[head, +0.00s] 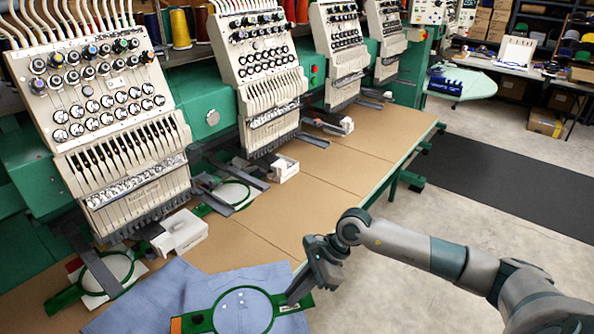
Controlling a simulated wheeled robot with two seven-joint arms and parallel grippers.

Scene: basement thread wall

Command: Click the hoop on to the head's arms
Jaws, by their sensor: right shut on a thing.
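A green hoop (195,322) with blue cloth (242,309) stretched across its ring is at the bottom of the head view, its lower edge cut off. My right gripper (297,294) is shut on the hoop's right end bracket. An orange mark shows on the hoop's left end. The near embroidery head (118,130) stands at the left. Dark grey arms (101,272) reach forward under it, and the held hoop is apart from them. Another green hoop (56,301) lies at these arms, at the left. My left gripper is not in view.
More embroidery heads (258,85) stand in a row toward the back. A green hoop (246,204) lies below the row. White boxes (181,233) sit by the arms. The brown table (340,170) has bare room in the middle; its green edge runs along the right.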

